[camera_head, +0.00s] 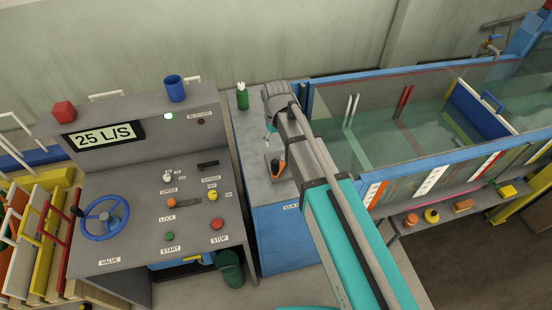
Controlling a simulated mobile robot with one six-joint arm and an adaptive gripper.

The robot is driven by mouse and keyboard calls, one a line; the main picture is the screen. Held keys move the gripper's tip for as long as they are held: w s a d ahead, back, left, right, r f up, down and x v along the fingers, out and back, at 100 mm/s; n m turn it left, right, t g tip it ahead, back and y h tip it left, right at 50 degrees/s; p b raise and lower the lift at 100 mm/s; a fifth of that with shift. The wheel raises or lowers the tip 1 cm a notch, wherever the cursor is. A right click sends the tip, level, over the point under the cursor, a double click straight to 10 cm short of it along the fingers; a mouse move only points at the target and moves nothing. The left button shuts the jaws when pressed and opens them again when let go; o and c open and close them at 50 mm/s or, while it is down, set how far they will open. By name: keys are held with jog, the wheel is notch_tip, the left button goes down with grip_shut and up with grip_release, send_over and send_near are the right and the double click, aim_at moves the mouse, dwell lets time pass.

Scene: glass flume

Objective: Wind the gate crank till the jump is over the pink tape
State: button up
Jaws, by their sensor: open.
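The glass flume (318,98) with a blue frame stands at the right and holds greenish water (390,140). A blue-edged panel (478,108) crosses it towards the right end; I cannot tell whether it is the gate. Coloured strips mark the flume, among them a red pair (403,102) at the back and an orange one (372,193) in front. My arm reaches over the cabinet. My gripper (270,132) is mostly hidden at its far end, open, apart from the flume.
The console at left has a blue wheel (103,218) labelled VALVE, a display (103,136) reading 25 L/S, and START (169,237) and STOP (217,224) buttons. A green bottle (242,97) and an orange-black item (278,168) stand on the cabinet (280,235). Small items line the flume's front shelf.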

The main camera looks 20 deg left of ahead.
aim_at(275, 161)
jog(key=shift+a+r, duration=0.1)
jog(key=shift+a, duration=0.1)
dwell(0.4)
notch_tip(275, 161, down, 14)
jog(key=b, duration=1.4)
jog(key=shift+r, duration=0.1)
grip_shut()
dwell(0.5)
